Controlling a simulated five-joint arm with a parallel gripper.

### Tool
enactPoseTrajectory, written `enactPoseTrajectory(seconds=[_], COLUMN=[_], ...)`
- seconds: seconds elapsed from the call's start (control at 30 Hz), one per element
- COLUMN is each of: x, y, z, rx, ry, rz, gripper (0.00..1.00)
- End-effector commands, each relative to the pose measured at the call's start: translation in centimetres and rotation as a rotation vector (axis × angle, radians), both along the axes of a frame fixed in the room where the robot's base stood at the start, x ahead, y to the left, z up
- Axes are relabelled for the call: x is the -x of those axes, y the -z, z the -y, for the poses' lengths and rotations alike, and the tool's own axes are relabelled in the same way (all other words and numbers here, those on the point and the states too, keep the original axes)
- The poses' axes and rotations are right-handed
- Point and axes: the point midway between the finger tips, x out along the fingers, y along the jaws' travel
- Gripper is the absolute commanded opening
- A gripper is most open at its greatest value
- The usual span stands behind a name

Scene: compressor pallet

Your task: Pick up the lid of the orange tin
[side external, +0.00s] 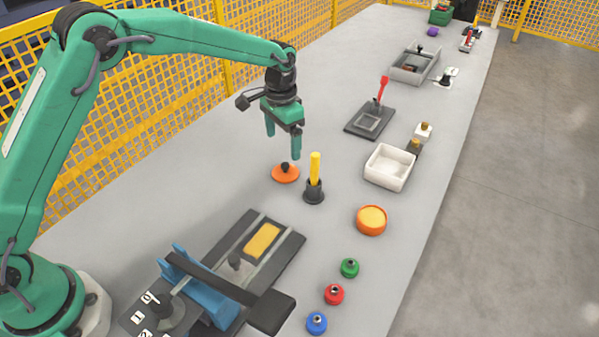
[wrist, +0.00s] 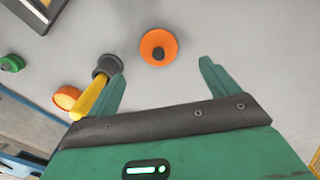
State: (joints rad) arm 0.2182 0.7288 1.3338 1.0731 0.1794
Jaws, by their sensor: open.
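The orange lid (side external: 285,174) with a dark knob lies flat on the grey table, apart from the tin. In the wrist view the lid (wrist: 158,46) is beyond the fingertips, between their lines. The orange tin (side external: 371,220) stands open to the right, with yellow-orange contents; it also shows in the wrist view (wrist: 66,98). My gripper (side external: 283,146) is open and empty above the table, over and slightly behind the lid. Its two green fingers also show in the wrist view (wrist: 162,80), with nothing between them.
A yellow stick in a dark holder (side external: 314,190) stands upright close right of the lid, near my finger. A white bin (side external: 390,166) and a dark plate with a red lever (side external: 370,120) lie farther right. A fixture (side external: 262,242) stands in front. Table left of the lid is clear.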

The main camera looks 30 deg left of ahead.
Motion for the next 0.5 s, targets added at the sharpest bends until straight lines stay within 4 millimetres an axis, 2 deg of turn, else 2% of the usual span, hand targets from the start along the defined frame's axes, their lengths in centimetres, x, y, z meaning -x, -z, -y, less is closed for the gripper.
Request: enactPoseTrajectory(seconds=[0.33,0.5], x=[-0.2,-0.2], y=[1.0,2.2], z=[0.3,0.2], rx=[-0.002,-0.002], ry=[0.006,0.006], rz=[-0.007,-0.008], gripper=[0.87,0.87])
